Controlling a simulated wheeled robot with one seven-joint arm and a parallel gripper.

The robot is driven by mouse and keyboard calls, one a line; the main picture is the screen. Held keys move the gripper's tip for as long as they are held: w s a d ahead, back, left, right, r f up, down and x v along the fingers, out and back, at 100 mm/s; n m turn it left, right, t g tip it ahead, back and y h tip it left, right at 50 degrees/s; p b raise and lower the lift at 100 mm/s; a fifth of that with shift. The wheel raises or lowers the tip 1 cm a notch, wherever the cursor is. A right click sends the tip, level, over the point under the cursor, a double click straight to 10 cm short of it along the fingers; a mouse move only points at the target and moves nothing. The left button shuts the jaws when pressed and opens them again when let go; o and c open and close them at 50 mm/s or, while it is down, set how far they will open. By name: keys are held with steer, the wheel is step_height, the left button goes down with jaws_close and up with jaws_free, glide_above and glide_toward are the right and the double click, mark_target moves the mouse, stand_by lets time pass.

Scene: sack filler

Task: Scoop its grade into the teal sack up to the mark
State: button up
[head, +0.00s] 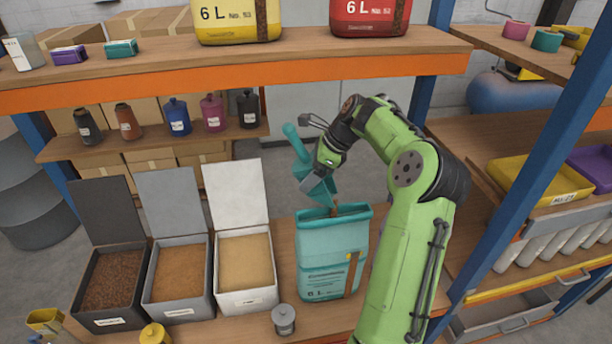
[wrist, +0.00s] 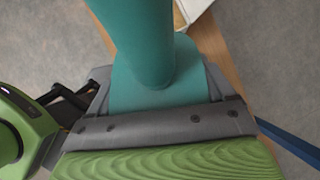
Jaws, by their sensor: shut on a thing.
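The teal sack (head: 325,262) stands upright on the bench with its mouth open at the top. A narrow window strip on its front right shows brown fill, with a small yellow mark near the strip's upper end. My gripper (head: 314,180) is shut on a teal scoop (head: 297,143), held tilted above the sack's mouth. A little brown material shows at the mouth below the scoop. In the wrist view, the scoop (wrist: 142,45) stands between my jaws (wrist: 155,105). The scoop's inside is hidden. A black bin (head: 84,318), grey bin (head: 163,312) and white bin (head: 246,302) hold granules.
The bins' lids stand open behind them. A grey lidded canister (head: 284,320) stands in front, between the white bin and the sack. An orange-edged shelf (head: 150,88) spans above, and a blue post (head: 525,165) rises at right. Small bottles line the back shelf (head: 150,140).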

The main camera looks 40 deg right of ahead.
steer(key=shift+s+d+r+t+y, duration=0.2)
steer(key=shift+s+d+t+y, duration=0.4)
steer(key=shift+s+t, duration=0.25)
steer(key=shift+s+d+r+t+y+p, duration=0.3)
steer(key=shift+s+d+t+y+p, duration=0.1)
steer(key=shift+s+t+y+p, duration=0.15)
steer(key=shift+s+d+r+t+y+p, duration=0.25)
steer(key=shift+s+d+t+y+p, duration=0.15)
steer(key=shift+t, duration=0.2)
